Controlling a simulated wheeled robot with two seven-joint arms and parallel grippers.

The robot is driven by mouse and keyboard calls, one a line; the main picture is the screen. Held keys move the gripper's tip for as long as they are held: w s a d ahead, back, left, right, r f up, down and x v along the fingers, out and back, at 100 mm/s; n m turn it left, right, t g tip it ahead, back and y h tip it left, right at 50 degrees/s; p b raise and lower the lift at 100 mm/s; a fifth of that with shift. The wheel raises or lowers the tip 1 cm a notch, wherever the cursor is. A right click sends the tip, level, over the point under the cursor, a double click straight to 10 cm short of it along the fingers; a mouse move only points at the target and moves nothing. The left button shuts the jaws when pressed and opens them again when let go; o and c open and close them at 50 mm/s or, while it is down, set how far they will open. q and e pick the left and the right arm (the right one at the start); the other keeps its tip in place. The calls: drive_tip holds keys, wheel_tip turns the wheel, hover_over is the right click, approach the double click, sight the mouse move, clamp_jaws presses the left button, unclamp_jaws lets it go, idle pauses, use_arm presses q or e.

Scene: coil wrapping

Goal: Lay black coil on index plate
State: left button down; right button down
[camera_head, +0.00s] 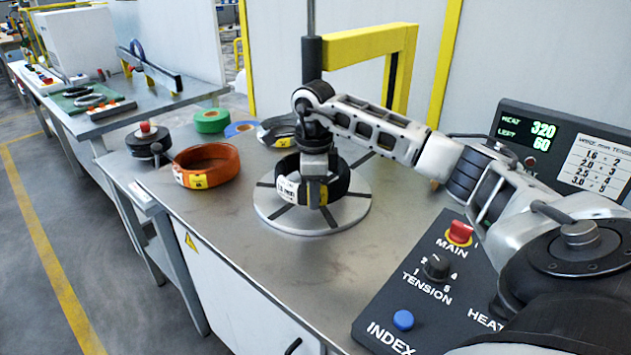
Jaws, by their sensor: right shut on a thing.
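The black coil (338,181) is at the round grey index plate (350,213), near its middle. It carries a white and yellow label on its near left side. My right gripper (315,200) points down over the coil's near left side and is shut on it, covering part of the label. I cannot tell whether the coil touches the plate or is held slightly above it. My left gripper is not in view.
A control panel (430,290) stands right. A yellow frame (400,60) rises behind. The front tabletop is clear.

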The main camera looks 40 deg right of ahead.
drive_tip(key=shift+f, duration=0.45)
drive_tip(key=c, duration=1.6)
unclamp_jaws()
drive_tip(key=shift+f, duration=0.25)
drive_tip(key=o, duration=0.3)
drive_tip(key=shift+r, duration=0.1)
wheel_tip(320, 180, up, 8)
drive_tip(key=shift+f, duration=0.15)
